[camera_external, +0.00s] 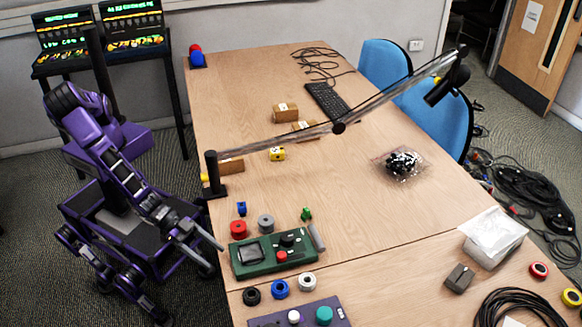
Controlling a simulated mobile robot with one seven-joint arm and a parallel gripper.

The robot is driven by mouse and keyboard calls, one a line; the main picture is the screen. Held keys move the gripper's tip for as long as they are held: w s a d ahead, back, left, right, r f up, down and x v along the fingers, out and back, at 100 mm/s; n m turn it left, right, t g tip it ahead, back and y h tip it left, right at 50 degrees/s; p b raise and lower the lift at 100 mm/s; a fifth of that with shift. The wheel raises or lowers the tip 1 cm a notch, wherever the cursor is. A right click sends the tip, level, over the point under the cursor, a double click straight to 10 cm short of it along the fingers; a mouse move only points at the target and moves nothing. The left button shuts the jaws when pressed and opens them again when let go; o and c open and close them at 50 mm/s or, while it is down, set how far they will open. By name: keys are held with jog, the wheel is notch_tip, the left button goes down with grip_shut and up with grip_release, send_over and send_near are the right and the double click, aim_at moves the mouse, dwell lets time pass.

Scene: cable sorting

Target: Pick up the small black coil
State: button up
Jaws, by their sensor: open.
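A small black coil (251,296) lies flat near the table's front left edge, at the left end of a short row with a blue coil (279,289) and a white coil (307,282). My gripper (214,257) is open and empty. In the picture it is up and left of the black coil, apart from it, by the table's left edge. The fingers are small in this view, so their height against the tabletop is hard to tell. A larger black cable coil (518,306) lies at the lower right.
A green device (272,254) sits behind the row, and a purple box (300,314) in front. Red (238,230) and grey (266,223) coils are farther back. A lamp (213,178) spans the table.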

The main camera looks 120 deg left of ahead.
jog(key=d+r+m+t, duration=0.1)
jog(key=d, duration=0.2)
jog(key=b, duration=0.1)
send_near(252, 294)
jog(key=x, duration=0.4)
jog(key=shift+s+a+f, duration=0.15)
jog(key=shift+f, duration=0.25)
jog(key=shift+r+b+x, duration=0.15)
jog(key=shift+r+x, duration=0.05)
jog(key=shift+x, duration=1.4)
jog(key=shift+r+b+x, duration=0.15)
jog(key=shift+r+x, duration=0.05)
jog(key=shift+x, duration=1.4)
jog(key=shift+c, duration=0.2)
